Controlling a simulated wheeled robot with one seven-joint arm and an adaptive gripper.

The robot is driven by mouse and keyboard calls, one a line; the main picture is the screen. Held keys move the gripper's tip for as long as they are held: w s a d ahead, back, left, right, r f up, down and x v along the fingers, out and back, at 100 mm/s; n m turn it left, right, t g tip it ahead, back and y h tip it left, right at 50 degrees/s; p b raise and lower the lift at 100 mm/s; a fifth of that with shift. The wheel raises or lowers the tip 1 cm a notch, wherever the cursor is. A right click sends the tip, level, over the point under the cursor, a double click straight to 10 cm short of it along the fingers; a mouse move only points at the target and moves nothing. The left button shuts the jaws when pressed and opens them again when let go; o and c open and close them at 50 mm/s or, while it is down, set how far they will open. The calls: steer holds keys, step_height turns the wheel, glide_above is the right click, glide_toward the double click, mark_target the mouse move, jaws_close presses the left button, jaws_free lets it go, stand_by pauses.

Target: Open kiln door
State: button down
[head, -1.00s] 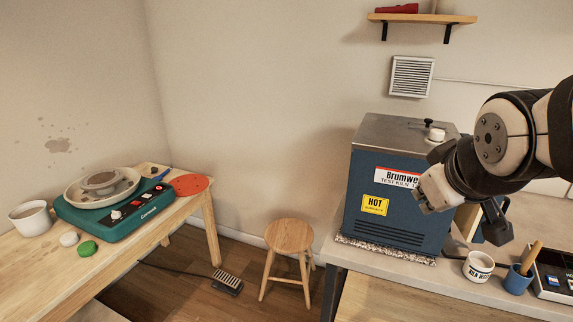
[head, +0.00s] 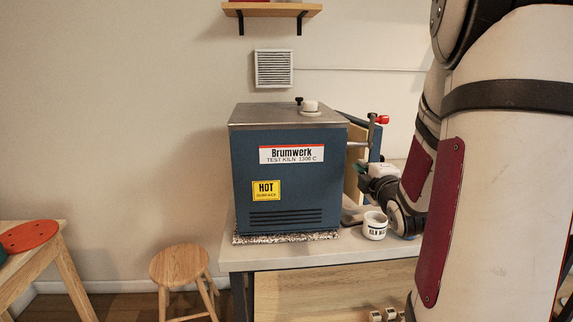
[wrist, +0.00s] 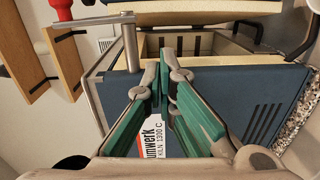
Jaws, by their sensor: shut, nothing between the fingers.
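The kiln (head: 285,185) is a blue box with a grey lid, labelled Brumwerk. Its door (head: 354,178) stands partly open at the right side, pale lining showing. A metal latch rod with a red knob (head: 383,119) stands at the door; the knob also shows at the upper left of the wrist view (wrist: 62,10). My gripper (head: 361,167) is at the kiln's right side near the door, partly hidden by my arm. In the wrist view its green fingers (wrist: 164,62) are shut and empty, over the kiln's open edge. The pale chamber opening (wrist: 205,42) shows beyond. Contact is unclear.
A white mug (head: 375,226) stands on the kiln table (head: 245,256), close below my gripper. A wooden stool (head: 180,265) is to the left. A shelf (head: 272,10) and a vent (head: 274,68) are on the wall. My arm hides the table's right side.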

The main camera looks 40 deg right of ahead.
steer(key=d+x, duration=0.1)
steer(key=x, duration=0.9)
steer(key=shift+s, duration=0.25)
steer(key=shift+s+d+f+p, duration=0.1)
steer(key=shift+d+p, duration=0.05)
steer(key=shift+p, duration=0.15)
